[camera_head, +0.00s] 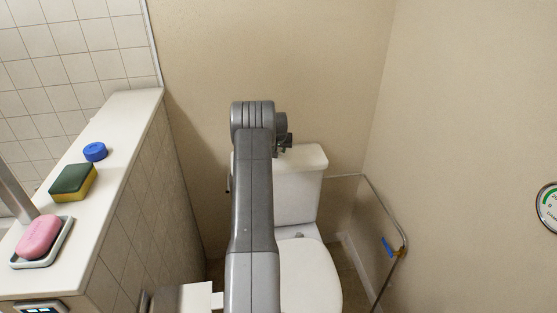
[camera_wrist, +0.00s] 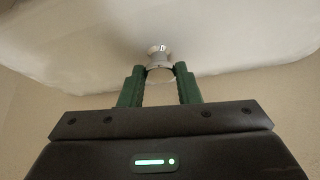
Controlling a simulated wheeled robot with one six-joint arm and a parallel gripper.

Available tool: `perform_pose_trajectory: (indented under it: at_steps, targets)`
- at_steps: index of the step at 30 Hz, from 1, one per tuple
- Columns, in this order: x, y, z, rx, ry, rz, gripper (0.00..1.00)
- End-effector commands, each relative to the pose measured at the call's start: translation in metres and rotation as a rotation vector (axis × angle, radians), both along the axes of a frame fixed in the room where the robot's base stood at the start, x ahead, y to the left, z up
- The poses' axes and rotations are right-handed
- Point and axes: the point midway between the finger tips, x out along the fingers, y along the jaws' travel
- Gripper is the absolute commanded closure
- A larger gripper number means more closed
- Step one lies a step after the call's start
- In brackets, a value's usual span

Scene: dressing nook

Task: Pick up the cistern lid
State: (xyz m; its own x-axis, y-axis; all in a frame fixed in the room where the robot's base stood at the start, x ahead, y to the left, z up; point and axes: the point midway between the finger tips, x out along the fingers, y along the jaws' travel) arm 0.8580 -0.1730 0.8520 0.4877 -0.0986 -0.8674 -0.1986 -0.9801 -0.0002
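The white cistern lid (camera_head: 301,158) lies on top of the toilet's cistern (camera_head: 297,195) in the head view. My arm hides its left part. In the wrist view the pale underside-like broad surface of the lid (camera_wrist: 80,40) fills the top, with a small round chrome knob (camera_wrist: 158,50) on it. My gripper (camera_wrist: 160,70) has its two green fingers apart, one on each side of the knob's lower part. Whether they touch it is hard to tell. In the head view my gripper is mostly hidden behind my arm.
A tiled ledge (camera_head: 125,120) on the left bears a blue cap (camera_head: 95,151), a sponge (camera_head: 73,182) and pink soap (camera_head: 40,236) in a dish. The toilet seat (camera_head: 310,280) is below. A glass-like panel with a rail (camera_head: 385,210) stands right; walls are close behind.

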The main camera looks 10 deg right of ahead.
Motion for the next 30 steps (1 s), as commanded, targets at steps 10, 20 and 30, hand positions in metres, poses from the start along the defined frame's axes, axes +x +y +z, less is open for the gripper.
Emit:
perform_pose_trajectory:
  at_steps: [10,20,30]
  targets:
    - [0.001,0.000,0.002,-0.001,-0.003,0.001,1.00]
    - [0.000,0.000,0.004,-0.001,-0.004,0.000,1.00]
    - [-0.002,0.000,0.051,-0.001,-0.010,-0.001,1.00]
